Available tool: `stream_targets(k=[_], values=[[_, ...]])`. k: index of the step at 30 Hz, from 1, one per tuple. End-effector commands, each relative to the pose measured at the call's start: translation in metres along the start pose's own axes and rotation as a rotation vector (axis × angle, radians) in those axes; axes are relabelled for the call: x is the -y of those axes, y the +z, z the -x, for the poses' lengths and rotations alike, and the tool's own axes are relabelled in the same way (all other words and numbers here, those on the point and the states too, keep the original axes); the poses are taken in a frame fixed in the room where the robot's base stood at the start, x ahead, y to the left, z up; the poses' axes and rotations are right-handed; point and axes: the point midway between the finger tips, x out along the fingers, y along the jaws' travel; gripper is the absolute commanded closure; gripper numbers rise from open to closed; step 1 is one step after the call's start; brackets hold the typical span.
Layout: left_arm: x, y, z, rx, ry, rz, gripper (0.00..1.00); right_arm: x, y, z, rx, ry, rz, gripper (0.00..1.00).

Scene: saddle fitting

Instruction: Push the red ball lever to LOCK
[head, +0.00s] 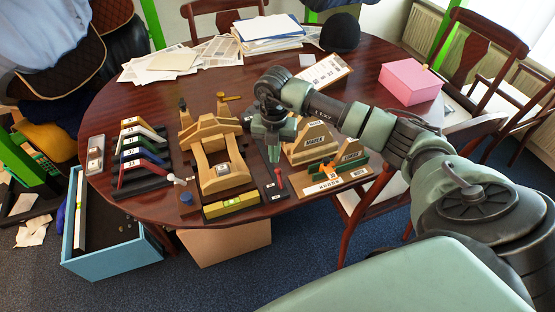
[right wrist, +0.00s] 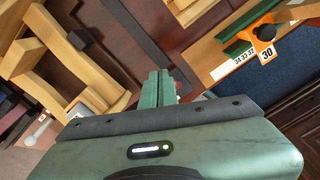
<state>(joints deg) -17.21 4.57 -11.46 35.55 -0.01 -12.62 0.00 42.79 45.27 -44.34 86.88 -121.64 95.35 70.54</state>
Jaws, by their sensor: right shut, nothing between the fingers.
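The red ball lever (head: 279,172) stands on a narrow dark plate (head: 271,193) near the front edge of the table. Small pale labels on the plate are too small to read. My right gripper (head: 273,158) points down just above and beside the lever, on its far side. Its green fingers (right wrist: 159,90) are shut together and hold nothing. In the right wrist view a small bit of red shows beside the fingertips, and the rest of the lever is hidden behind the gripper. I cannot tell whether the fingers touch it. My left gripper is not in view.
A wooden saddle stand (head: 222,180) is left of the plate. A wooden block rack (head: 310,145) and an orange clamp (head: 331,167) are on the right. Coloured angled gauges (head: 140,155) stand at the left. A pink box (head: 410,82) sits at the back right.

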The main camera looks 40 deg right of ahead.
Motion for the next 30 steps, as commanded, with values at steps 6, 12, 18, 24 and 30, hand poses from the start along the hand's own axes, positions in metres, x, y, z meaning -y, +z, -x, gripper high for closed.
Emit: stream_targets(k=[6,12,18,24,30], values=[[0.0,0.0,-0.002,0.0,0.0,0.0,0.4,0.0,0.0,-0.002,0.0,0.0,0.0,1.0],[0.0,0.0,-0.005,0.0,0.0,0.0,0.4,0.0,0.0,-0.006,0.0,0.0,0.0,1.0],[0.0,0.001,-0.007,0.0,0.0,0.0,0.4,0.0,0.0,-0.011,0.0,0.0,0.0,1.0],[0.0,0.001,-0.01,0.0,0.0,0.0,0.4,0.0,0.0,-0.015,0.0,-0.001,0.0,1.0],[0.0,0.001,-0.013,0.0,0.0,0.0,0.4,0.0,0.0,-0.018,0.0,-0.001,0.0,1.0]])
